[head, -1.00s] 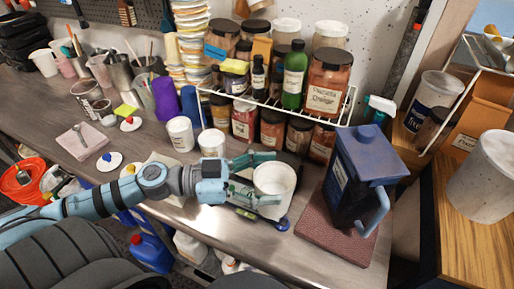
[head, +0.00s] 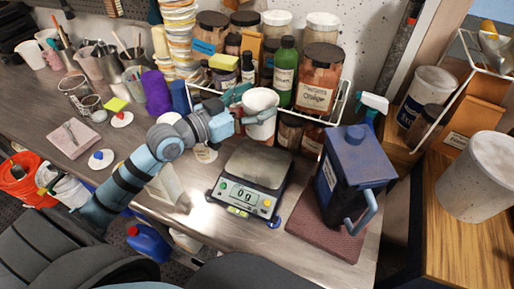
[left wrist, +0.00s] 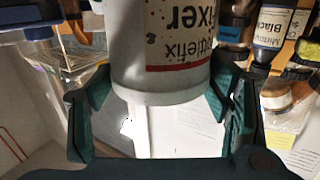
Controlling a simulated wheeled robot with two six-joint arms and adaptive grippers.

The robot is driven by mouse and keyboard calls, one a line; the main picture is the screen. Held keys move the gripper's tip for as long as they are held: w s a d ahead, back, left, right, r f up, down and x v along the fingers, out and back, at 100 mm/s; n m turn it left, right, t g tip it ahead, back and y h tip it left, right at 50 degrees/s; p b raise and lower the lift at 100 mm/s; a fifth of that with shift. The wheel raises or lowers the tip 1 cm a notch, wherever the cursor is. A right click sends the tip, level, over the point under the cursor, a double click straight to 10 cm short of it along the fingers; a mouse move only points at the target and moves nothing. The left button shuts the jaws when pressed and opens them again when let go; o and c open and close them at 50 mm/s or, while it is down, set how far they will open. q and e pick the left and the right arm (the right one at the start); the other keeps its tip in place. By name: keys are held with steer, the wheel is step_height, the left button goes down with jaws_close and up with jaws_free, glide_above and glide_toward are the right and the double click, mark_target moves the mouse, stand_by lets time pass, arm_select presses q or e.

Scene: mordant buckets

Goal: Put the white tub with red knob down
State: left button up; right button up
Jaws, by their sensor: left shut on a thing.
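A white tub (head: 261,102) is held by my left gripper (head: 248,107), in the air in front of the wire shelf and behind the scale. It looks roughly upright; no red knob shows on it. In the left wrist view the tub (left wrist: 170,45) sits between both fingers (left wrist: 160,85), its printed label with a red line upside down in the picture. The scale (head: 254,166) has a bare plate and reads 0 g. A white lid with a red knob (head: 122,119) lies on the bench at left. My right gripper is not in view.
A dark blue jug (head: 352,175) stands on a reddish mat (head: 310,228) right of the scale. The wire shelf (head: 310,122) with several jars is close behind the tub. A lid with a blue knob (head: 101,158) lies at left. The bench front (head: 208,220) is partly clear.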

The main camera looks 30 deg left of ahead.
arm_select(q)
step_height(320, 180, down, 14)
steer(key=b, duration=0.5)
steer(key=shift+s+r+b, duration=0.1)
steer(key=shift+s+b, duration=0.05)
steer(key=shift+b, duration=0.15)
steer(key=shift+s+r, duration=0.1)
steer(key=shift+r, duration=0.05)
steer(key=o, duration=1.6)
steer(key=shift+p+v, duration=0.3)
steer(key=shift+v, duration=5.6)
